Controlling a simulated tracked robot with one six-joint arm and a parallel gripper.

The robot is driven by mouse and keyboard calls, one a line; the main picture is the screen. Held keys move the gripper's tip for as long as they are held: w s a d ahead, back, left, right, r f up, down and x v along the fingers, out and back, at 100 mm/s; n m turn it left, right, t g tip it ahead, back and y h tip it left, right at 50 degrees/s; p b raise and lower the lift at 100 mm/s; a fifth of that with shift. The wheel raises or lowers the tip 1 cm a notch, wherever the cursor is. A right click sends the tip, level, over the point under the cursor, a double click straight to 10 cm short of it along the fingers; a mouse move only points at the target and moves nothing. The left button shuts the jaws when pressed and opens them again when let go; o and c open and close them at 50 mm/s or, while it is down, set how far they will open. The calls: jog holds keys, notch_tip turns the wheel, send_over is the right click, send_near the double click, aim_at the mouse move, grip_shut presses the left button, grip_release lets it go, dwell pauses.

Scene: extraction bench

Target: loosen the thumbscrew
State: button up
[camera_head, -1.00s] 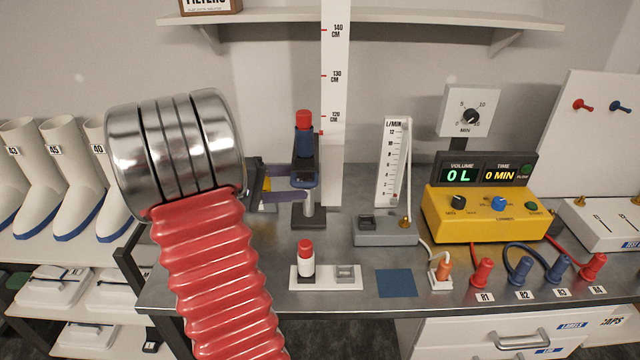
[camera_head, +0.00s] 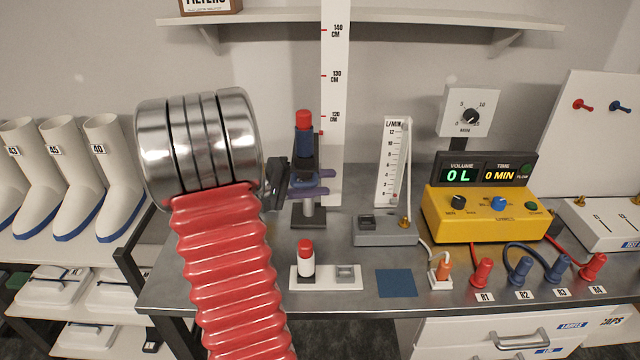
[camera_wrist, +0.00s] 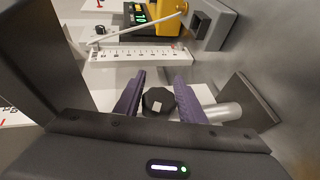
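The thumbscrew (camera_wrist: 158,101) shows in the wrist view as a dark faceted knob with a small pale mark. It sits between the two purple fingers of my gripper (camera_wrist: 160,88); each finger lies close against one side of it. In the head view my gripper (camera_head: 312,181) crosses the black clamp stand (camera_head: 308,218) from the left, one finger above the other. The fingers hide the thumbscrew there. The clamp holds a blue tube with a red cap (camera_head: 303,120).
A small red-capped bottle (camera_head: 306,259) stands on a white holder in front. The flow gauge (camera_head: 393,165) and yellow meter (camera_head: 480,215) stand to the right. A height ruler (camera_head: 338,80) rises behind the stand. My ribbed red arm covers the left of the bench.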

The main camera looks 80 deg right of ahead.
jog(key=c, duration=0.6)
jog(key=shift+a, duration=0.2)
jog(key=shift+c, duration=0.5)
jog(key=shift+d, duration=0.15)
jog(key=shift+w+r+n+g+h, duration=0.1)
jog(key=shift+r+n+g+h, duration=0.3)
jog(key=shift+n+g+h, duration=0.5)
jog(key=shift+r+n+g+h, duration=0.35)
jog(key=shift+n+g+h, duration=0.3)
jog(key=shift+g+h, duration=0.45)
jog(key=shift+w+r+n+g+h, duration=0.1)
jog(key=shift+r+n+g+h, duration=0.3)
jog(key=shift+n+g+h, duration=0.6)
jog(key=shift+m, duration=0.25)
